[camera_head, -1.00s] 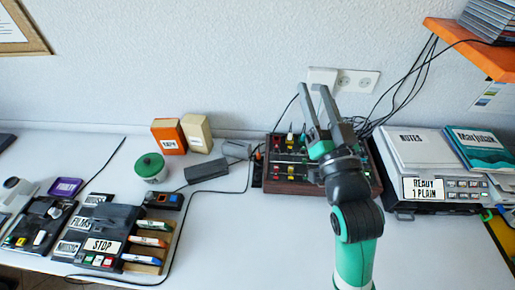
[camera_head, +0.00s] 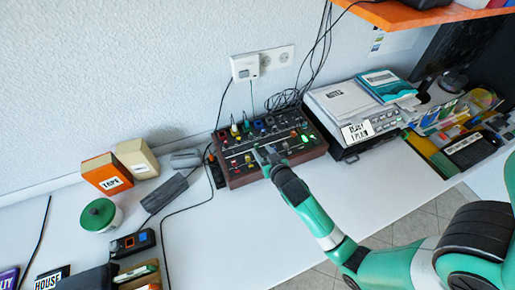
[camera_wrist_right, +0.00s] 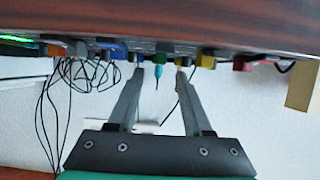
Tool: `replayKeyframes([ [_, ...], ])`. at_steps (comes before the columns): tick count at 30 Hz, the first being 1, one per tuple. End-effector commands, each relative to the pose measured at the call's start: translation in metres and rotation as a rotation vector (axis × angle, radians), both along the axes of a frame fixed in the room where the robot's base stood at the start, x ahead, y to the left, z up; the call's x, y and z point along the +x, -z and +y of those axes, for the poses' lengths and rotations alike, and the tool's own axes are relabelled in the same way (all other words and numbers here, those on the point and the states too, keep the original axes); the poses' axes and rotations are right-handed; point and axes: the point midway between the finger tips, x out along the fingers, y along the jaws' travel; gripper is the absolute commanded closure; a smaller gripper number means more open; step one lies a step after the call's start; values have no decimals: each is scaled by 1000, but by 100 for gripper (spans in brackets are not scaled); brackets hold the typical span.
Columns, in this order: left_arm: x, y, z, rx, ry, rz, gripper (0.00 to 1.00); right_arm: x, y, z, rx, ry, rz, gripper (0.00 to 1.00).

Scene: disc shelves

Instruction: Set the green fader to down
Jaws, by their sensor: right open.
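The dark control box with a wooden rim (camera_head: 240,181) stands on the table against the wall, with coloured caps and knobs on its sloped top. A small green cap (camera_head: 246,125) shows along its back edge, between a yellow and a blue one. In the right wrist view a green piece (camera_wrist_right: 158,72) hangs between my fingers, near their tips, apart from both. My right gripper (camera_head: 264,151) reaches over the box's top; in the wrist view its two fingers (camera_wrist_right: 158,78) are spread and empty. The fader's slot and exact setting are too small to tell. My left gripper is out of view.
Yellow, blue, red and other caps crowd around the green one. Black cables run behind the box. A printer-like device (camera_head: 352,112) stands close on the right. An orange box (camera_head: 106,174) and a green-lidded pot (camera_head: 101,215) are at left.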

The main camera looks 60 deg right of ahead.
Motion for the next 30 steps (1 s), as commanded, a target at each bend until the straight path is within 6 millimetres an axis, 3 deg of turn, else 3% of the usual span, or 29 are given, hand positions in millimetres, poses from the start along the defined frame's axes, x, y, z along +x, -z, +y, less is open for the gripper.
replayKeyframes([
  [6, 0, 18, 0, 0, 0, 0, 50, 27, 17, -24, -1, 0, -1, 50],
  [17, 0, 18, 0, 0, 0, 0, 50, 33, 18, -30, -1, 0, 1, 50],
  [25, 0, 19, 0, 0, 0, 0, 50, 33, 18, -30, 0, 0, 0, 97],
  [30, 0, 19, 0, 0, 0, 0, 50, 33, 18, -30, 0, 0, 0, 100],
])
